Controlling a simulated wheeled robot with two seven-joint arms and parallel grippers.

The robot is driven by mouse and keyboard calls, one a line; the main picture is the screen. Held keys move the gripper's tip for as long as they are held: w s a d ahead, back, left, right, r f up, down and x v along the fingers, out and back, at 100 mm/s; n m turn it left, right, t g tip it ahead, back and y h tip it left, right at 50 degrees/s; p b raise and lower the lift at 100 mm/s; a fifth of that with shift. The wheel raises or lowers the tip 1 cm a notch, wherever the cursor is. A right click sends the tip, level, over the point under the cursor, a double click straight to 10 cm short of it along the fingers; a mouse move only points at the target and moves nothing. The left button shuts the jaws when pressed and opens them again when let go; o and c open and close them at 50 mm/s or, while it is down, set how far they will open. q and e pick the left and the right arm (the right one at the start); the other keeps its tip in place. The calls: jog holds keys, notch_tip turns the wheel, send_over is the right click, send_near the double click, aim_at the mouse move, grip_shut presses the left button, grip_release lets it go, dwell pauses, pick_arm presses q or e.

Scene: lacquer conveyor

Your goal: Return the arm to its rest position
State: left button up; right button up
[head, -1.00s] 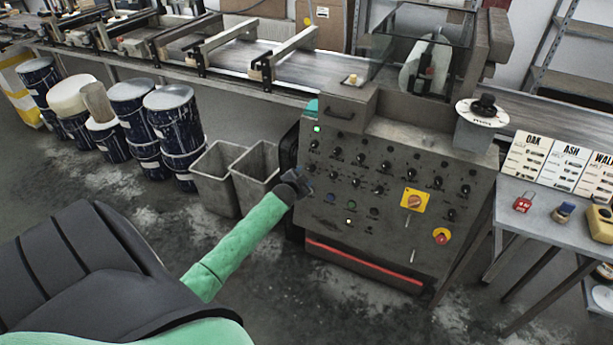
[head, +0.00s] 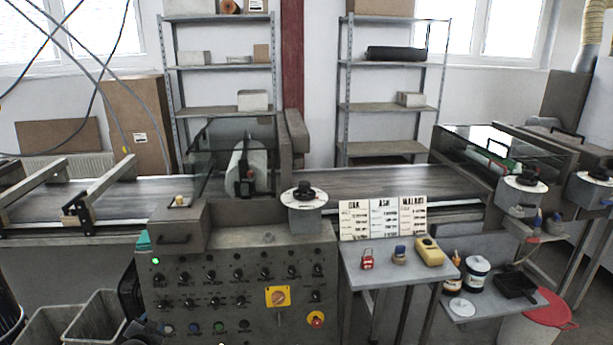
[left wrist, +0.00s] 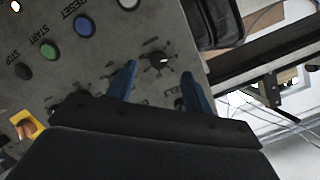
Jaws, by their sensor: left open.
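My left gripper (left wrist: 158,82) shows in the left wrist view with two blue fingers spread apart and nothing held between them. It faces the grey control panel, and a black knob (left wrist: 160,60) appears between and beyond the fingertips. I cannot tell the gap to the panel. In the head view only a dark bit of this gripper (head: 148,328) shows low at the panel's left edge. The control panel (head: 225,268) carries rows of black knobs, a lit green lamp and a yellow-backed rotary switch (head: 278,296). My right gripper is not in view.
Grey bins (head: 92,318) stand left of the panel. The conveyor (head: 395,183) runs behind. Shelves stand at the wall.

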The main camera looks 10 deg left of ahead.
pick_arm(q)
jog(key=s+d+f+n+g+h, duration=0.1)
jog(key=s+d+f+g, duration=0.2)
jog(key=s+d, duration=0.75)
jog(key=s+d+f+g+h, duration=0.25)
jog(key=s+d, duration=0.55)
jog(key=d, duration=0.6)
jog(key=s+d+f+n+g+h, duration=0.1)
jog(key=s+d+f+g, duration=0.25)
jog(key=s+d, duration=0.75)
jog(key=s+d+f+g, duration=0.1)
jog(key=s+d+f, duration=0.1)
jog(key=s+d, duration=0.2)
jog(key=s+d+f+g, duration=0.1)
jog(key=s+d, duration=0.3)
jog(key=s, duration=0.4)
jog(key=shift+s+d+f+h, duration=0.25)
jog(key=shift+f+h, duration=0.2)
jog(key=shift+f, duration=0.4)
jog(key=shift+a, duration=0.1)
jog(key=shift+f, duration=0.1)
